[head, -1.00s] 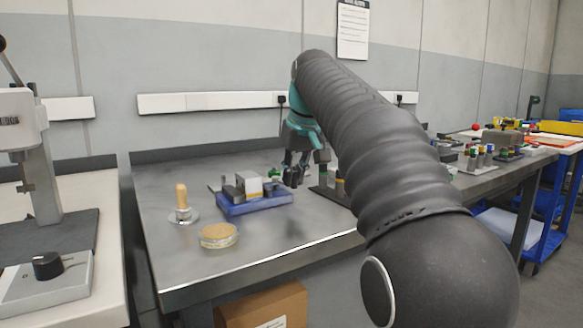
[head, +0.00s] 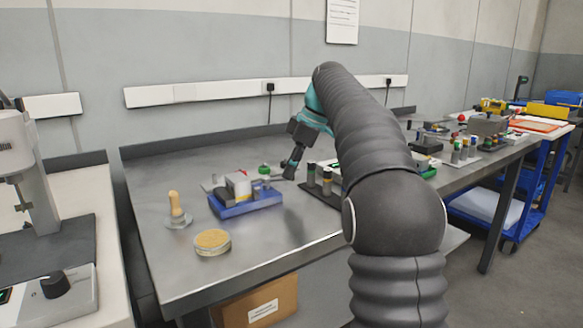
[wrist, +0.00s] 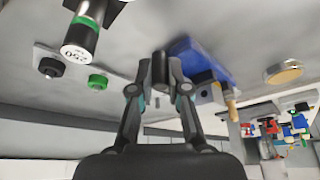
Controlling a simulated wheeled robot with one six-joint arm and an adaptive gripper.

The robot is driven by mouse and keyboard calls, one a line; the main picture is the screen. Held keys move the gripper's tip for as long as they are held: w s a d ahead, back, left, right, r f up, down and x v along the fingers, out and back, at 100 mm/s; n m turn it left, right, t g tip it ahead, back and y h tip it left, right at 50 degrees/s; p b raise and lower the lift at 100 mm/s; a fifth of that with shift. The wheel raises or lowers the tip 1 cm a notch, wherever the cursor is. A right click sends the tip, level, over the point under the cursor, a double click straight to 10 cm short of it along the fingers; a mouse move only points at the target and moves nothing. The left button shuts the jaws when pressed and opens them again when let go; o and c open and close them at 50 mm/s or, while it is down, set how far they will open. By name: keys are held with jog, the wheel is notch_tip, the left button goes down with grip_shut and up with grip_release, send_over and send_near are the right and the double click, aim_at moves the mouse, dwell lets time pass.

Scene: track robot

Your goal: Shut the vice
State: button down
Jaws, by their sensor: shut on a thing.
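The vice has a blue base (head: 250,204) and stands on the grey bench, with a pale block (head: 238,186) between its grey jaws. The blue base also shows in the wrist view (wrist: 205,60), right of my fingertips. My gripper (head: 289,173) is at the right end of the vice. In the wrist view my gripper (wrist: 160,88) is shut on a dark grey cylindrical part (wrist: 160,68), which looks like the vice handle. How it joins the vice is hidden. I cannot tell whether the jaws touch the block.
A wooden-handled stamp (head: 175,208) and a round tan-topped tin (head: 212,242) stand left of the vice. A green knob (head: 264,169) is just behind it. Several dark cylinders (head: 318,178) stand close to the right of my gripper.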

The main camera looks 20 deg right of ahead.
jog(key=shift+w+n+g, duration=0.3)
jog(key=shift+w+n, duration=0.15)
jog(key=shift+n, duration=0.4)
jog(key=shift+w+n+g, duration=0.3)
jog(key=shift+w+n, duration=0.15)
jog(key=shift+n, duration=0.4)
jog(key=shift+y, duration=0.3)
jog(key=c, duration=1.1)
grip_release()
jog(key=shift+c, duration=0.2)
